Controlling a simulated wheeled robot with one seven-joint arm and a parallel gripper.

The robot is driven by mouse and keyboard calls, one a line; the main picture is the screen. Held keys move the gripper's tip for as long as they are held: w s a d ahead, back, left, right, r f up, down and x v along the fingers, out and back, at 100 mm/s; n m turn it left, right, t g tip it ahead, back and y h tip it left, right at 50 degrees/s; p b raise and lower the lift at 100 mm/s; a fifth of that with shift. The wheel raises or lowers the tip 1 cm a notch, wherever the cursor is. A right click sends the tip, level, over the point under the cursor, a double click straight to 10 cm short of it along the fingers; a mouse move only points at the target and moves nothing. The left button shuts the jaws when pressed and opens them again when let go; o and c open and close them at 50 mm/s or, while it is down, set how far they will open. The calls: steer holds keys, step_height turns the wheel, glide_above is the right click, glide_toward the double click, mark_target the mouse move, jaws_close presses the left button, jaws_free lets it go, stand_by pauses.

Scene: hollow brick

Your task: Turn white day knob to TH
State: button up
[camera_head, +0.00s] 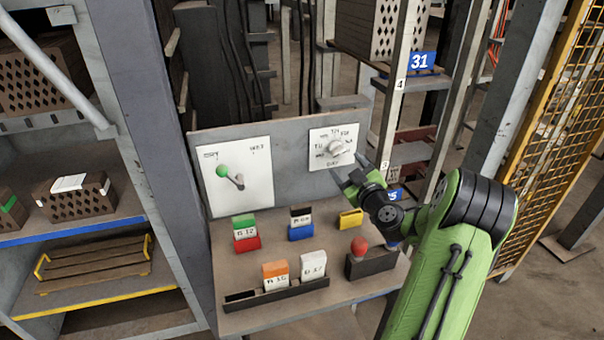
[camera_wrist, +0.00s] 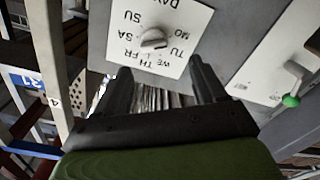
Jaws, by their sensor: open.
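The white day knob (camera_head: 335,148) sits on a white square dial plate on the upright grey panel. In the wrist view the knob (camera_wrist: 153,38) appears with upside-down day letters around it: MO, TU, WE, TH, FR, SA, SU. Its raised grip lies roughly sideways in that view; I cannot tell which day it marks. My gripper (camera_head: 350,180) is just below and in front of the dial in the head view. In the wrist view my gripper (camera_wrist: 160,68) is open and empty, its two fingers apart, with the knob beyond and between them, not visibly touched.
A white plate with a green-tipped lever (camera_head: 222,171) is left of the dial. The desk below carries colored card holders, a yellow block (camera_head: 350,218), a red button (camera_head: 359,245) on a dark box, and a black card tray (camera_head: 285,296). A rack post (camera_head: 392,100) stands close right.

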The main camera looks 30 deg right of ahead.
mark_target(339, 153)
steer(key=p+x, duration=0.1)
steer(key=x, duration=0.4)
steer(key=d+p+x, duration=0.1)
steer(key=x, duration=0.1)
steer(key=shift+w+p, duration=0.1)
steer(key=shift+p, duration=0.2)
steer(key=c, duration=1.1)
steer(key=shift+o, duration=0.2)
